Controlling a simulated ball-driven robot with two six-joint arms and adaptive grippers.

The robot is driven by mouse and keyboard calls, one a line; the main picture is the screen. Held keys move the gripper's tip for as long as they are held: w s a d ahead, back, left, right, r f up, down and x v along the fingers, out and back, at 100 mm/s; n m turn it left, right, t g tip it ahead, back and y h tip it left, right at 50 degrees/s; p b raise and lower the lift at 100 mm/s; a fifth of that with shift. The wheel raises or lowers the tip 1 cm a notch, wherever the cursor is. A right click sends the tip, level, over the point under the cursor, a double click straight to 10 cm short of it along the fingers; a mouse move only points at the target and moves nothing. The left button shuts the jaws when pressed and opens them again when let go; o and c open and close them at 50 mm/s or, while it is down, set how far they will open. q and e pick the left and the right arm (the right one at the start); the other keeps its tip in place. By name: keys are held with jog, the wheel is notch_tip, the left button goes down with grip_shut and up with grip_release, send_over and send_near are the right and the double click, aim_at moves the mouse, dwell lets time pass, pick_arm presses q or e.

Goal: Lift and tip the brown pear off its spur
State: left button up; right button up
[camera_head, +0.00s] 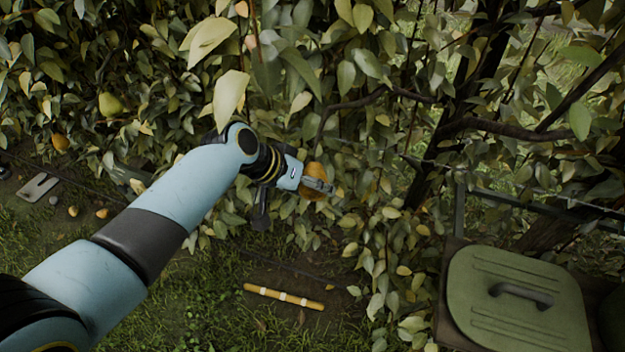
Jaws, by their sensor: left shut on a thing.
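The brown pear (313,171) is a rounded orange-brown fruit among the leaves near the middle of the camera_head view. My left gripper (318,184) is shut on it, its fingers lying across the pear's front and right side. Part of the pear is covered by the fingers. The spur and stem above it are hidden by leaves, so I cannot tell whether the pear is still joined. My left arm reaches in from the lower left. My right gripper is not in view.
A green lidded bin (515,300) stands at the lower right. A yellow-and-white stick (284,296) lies on the ground. A green pear (110,103) and an orange fruit (60,143) show at the left. Dark branches (520,130) cross the right side. Open grass lies below.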

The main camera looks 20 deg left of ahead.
pick_arm(q)
jog(key=shift+s, duration=0.1)
jog(key=shift+r, duration=0.1)
jog(key=shift+s+r+g+p, duration=0.1)
jog(key=shift+r+g+p, duration=0.15)
jog(key=shift+g+p, duration=0.25)
jog(key=shift+s+d+r+n+g, duration=0.1)
jog(key=shift+s+n+g, duration=0.1)
jog(key=shift+n+g, duration=0.1)
jog(key=shift+s, duration=0.1)
jog(key=shift+s+d+f, duration=0.15)
jog(key=shift+s+d, duration=0.1)
jog(key=shift+s, duration=0.55)
jog(key=shift+s+d+f, duration=0.15)
jog(key=shift+s+d, duration=0.1)
jog(key=shift+s, duration=0.5)
jog(key=shift+s+d+f, duration=0.15)
jog(key=shift+s+d, duration=0.1)
jog(key=shift+s, duration=0.55)
